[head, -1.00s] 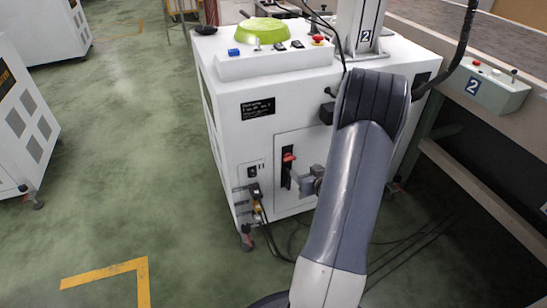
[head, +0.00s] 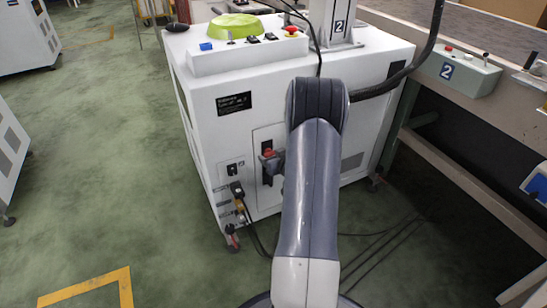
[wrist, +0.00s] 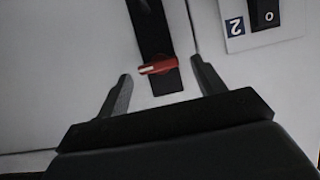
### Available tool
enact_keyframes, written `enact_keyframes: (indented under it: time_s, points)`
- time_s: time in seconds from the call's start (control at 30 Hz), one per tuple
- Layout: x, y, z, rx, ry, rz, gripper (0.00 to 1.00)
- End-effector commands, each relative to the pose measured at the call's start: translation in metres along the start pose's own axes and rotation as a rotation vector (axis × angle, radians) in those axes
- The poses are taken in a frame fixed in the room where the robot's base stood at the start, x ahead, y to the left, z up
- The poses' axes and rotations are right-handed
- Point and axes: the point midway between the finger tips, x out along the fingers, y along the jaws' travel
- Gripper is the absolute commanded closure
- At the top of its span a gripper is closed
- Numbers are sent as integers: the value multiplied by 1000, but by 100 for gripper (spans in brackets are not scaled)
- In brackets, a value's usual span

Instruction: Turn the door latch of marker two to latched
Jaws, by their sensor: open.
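The door latch is a red handle (wrist: 158,67) on a black plate (wrist: 153,35) on the white cabinet door. In the wrist view the handle lies crosswise over the plate, near its lower end in that picture. My gripper (wrist: 161,70) is open, one finger to each side of the handle, and neither finger visibly touches it.
A "2" label (wrist: 236,26) and a black switch (wrist: 267,14) are beside the door in the wrist view. Plugs and cables (head: 240,200) hang at the cabinet's lower left. A conveyor with a control box (head: 457,72) stands at right. Green floor is free at left.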

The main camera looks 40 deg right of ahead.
Motion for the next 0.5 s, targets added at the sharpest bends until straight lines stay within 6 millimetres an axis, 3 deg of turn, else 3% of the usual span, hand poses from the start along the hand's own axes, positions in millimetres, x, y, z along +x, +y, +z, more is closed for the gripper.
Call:
enact_keyframes:
  time_s: [0.13,0.5]
  points:
    - [0,0,0,0,0,0,37]
    - [0,0,0,0,-1,0,67]
